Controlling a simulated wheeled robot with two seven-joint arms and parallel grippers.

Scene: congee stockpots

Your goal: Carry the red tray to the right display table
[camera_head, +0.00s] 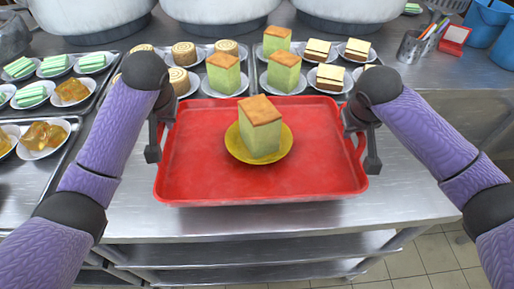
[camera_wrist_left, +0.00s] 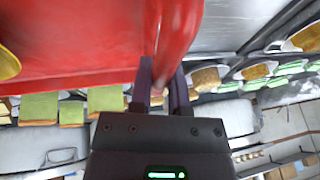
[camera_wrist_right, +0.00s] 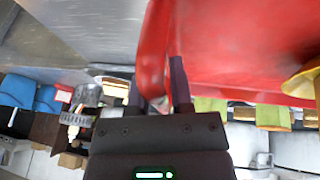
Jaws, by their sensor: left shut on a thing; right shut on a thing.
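The red tray (camera_head: 205,176) is in the middle of the head view, at the front of the steel counter. A yellow plate (camera_head: 236,150) sits near its middle with a green cake with a brown top (camera_head: 260,128) upright on it. My left gripper (camera_head: 155,150) is shut on the tray's left side; the left wrist view shows its fingers (camera_wrist_left: 163,92) around the red rim. My right gripper (camera_head: 369,152) is shut on the tray's right side; the right wrist view shows its fingers (camera_wrist_right: 165,90) at the rim. I cannot tell whether the tray touches the counter.
Dark trays with plated cakes and rolls (camera_head: 183,53) stand behind the red tray. More dessert plates (camera_head: 40,138) fill the left. Large pots (camera_head: 218,8) line the back. A utensil holder (camera_head: 411,47), a red box (camera_head: 454,38) and blue buckets (camera_head: 485,22) stand at the back right.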

